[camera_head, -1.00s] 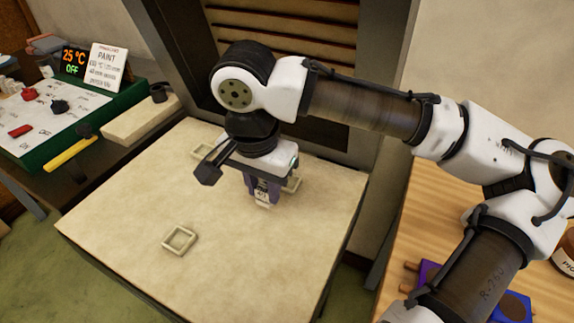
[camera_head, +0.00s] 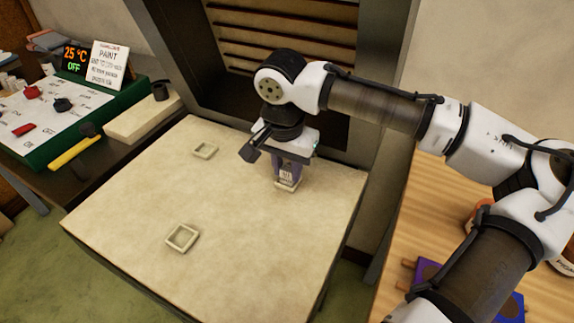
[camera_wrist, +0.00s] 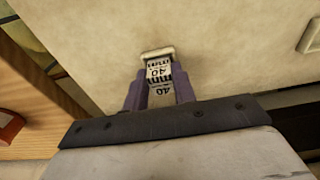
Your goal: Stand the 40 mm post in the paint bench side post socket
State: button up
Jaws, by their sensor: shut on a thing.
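My gripper (camera_head: 290,166) is shut on the 40 mm post (camera_head: 286,176), a pale upright block with a printed label. The wrist view shows the number 40 on the post (camera_wrist: 158,72) between the purple fingers. The post's lower end is at the square post socket (camera_head: 286,187) on the right of the pale board. In the wrist view the socket's rim (camera_wrist: 157,52) shows just beyond the post. I cannot tell whether the post's foot is inside the socket or just above it.
A panel with red and black knobs and a PAINT sign (camera_head: 108,65) stands left. A wooden bench (camera_head: 420,220) lies right. The board's middle is clear.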

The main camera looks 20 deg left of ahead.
jog(key=shift+f, duration=0.2)
jog(key=o, duration=1)
notch_tip(320, 180, up, 8)
jog(key=shift+s, duration=0.35)
